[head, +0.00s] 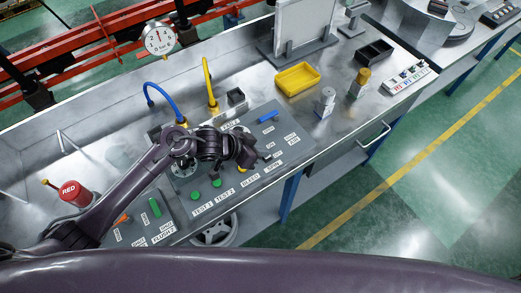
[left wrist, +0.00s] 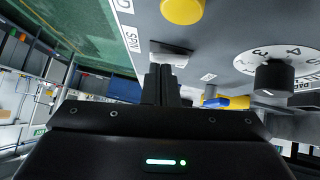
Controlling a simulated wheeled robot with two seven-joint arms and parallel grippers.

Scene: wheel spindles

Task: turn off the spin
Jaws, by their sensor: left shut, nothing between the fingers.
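The control panel (head: 292,150) is a grey plate with labels, buttons and switches. A SPIN label (head: 272,164) lies near its right front edge; the left wrist view shows it as well (left wrist: 131,39). A small pale and dark switch (left wrist: 171,53) sits beside that label. My left gripper (head: 260,157) is shut and empty over the panel. Its fingertips (left wrist: 167,72) are right at this switch in the left wrist view; I cannot tell whether they touch it. They hide part of the switch, so its setting is unclear. My right gripper is not in view.
A yellow button (left wrist: 183,9) and a numbered dial with a black knob (left wrist: 274,77) are close by.

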